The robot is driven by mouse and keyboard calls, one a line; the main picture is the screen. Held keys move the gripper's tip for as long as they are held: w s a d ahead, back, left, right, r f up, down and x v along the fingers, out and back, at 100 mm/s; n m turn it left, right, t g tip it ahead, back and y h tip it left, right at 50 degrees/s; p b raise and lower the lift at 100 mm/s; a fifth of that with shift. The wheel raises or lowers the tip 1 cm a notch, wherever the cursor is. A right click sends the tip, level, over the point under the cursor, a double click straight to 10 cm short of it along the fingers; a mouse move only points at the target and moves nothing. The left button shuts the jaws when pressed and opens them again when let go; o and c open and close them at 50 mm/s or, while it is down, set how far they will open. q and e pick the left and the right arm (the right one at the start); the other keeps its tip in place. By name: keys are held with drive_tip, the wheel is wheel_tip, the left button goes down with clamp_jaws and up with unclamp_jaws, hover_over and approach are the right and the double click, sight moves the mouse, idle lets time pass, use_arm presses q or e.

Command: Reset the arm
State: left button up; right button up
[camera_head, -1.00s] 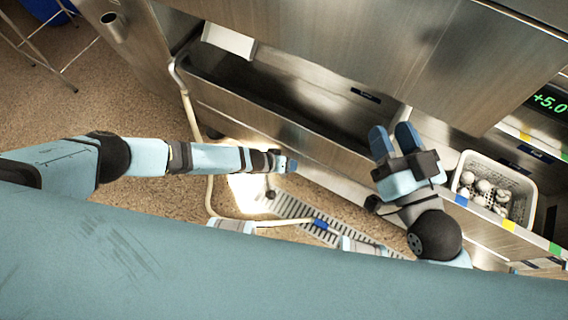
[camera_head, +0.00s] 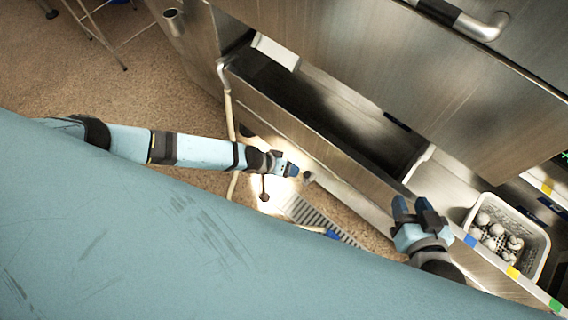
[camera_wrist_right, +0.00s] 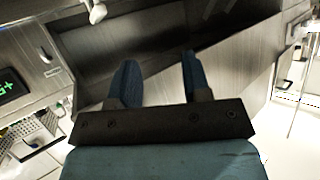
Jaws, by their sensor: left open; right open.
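My right gripper (camera_head: 414,207) is at the lower right of the head view, in front of the steel counter's edge. Its two blue fingers are apart with nothing between them. The fingers also show apart in the right wrist view (camera_wrist_right: 158,78), over the dark steel trough. My left gripper (camera_head: 291,170) is near the middle of the head view, at the end of the outstretched left arm. It holds nothing that I can see, and its finger gap is hard to make out from this angle.
A white perforated basket (camera_head: 541,238) with several white mushroom-like items stands on the counter at the right. A steel trough (camera_head: 300,97) runs along the counter. A pale hose (camera_head: 229,112) hangs by its left end. A floor grate (camera_head: 318,217) lies below. Floor at the left is open.

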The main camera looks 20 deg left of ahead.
use_arm(q)
drive_tip(key=shift+s+a+r, duration=0.25)
drive_tip(key=shift+a+r, duration=0.05)
drive_tip(key=shift+r, duration=0.15)
use_arm(e)
drive_tip(key=shift+s+d+f, duration=0.15)
drive_tip(key=shift+d+f, duration=0.05)
drive_tip(key=shift+f, duration=0.15)
